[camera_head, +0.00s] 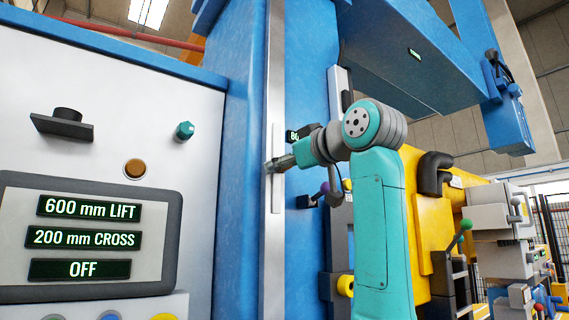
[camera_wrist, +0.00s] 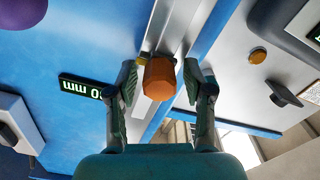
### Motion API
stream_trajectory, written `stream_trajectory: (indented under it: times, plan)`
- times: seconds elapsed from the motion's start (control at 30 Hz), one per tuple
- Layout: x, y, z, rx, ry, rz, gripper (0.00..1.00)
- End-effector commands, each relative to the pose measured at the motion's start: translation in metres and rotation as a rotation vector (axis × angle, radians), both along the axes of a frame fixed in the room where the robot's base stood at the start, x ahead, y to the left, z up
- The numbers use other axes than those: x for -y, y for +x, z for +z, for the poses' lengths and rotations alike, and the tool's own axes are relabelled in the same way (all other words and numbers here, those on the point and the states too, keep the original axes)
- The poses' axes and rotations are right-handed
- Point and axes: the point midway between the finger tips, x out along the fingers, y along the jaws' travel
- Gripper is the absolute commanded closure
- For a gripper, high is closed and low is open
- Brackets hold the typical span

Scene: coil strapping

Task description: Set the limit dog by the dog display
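The limit dog appears to be the piece with an orange knob (camera_wrist: 160,78), on a pale metal rail in the wrist view. My gripper (camera_wrist: 160,72) is open, with one finger on each side of the knob and a visible gap to each. In the head view my gripper (camera_head: 270,166) is at the rail (camera_head: 275,150) on the blue column, and the knob cannot be made out. The dog display (camera_wrist: 82,88) is upside down in the wrist view. It ends in "0 mm", its leading part hidden by a finger. It also shows partly hidden in the head view (camera_head: 292,136).
A control panel (camera_head: 95,240) at left reads "600 mm LIFT", "200 mm CROSS" and "OFF". A purple knob (camera_head: 325,188) on a lever is just below my wrist. A blue overhead beam (camera_head: 400,60) extends right. Yellow machinery (camera_head: 430,220) stands behind my arm.

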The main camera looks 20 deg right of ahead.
Motion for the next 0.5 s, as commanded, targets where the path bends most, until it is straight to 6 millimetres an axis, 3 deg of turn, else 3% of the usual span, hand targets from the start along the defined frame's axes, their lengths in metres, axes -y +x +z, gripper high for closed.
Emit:
stream_trajectory:
  times: [0.03, 0.17, 0.37, 0.5]
  plan:
    - [0.0, 0.0, 0.0, 0.0, 0.0, 0.0, 0.67]
    - [0.0, 0.0, 0.0, 0.0, 0.0, 0.0, 0.99]
    - [0.0, 0.0, 0.002, 0.0, -0.001, 0.0, 1.0]
    - [0.0, 0.0, 0.013, 0.001, -0.001, 0.0, 1.0]
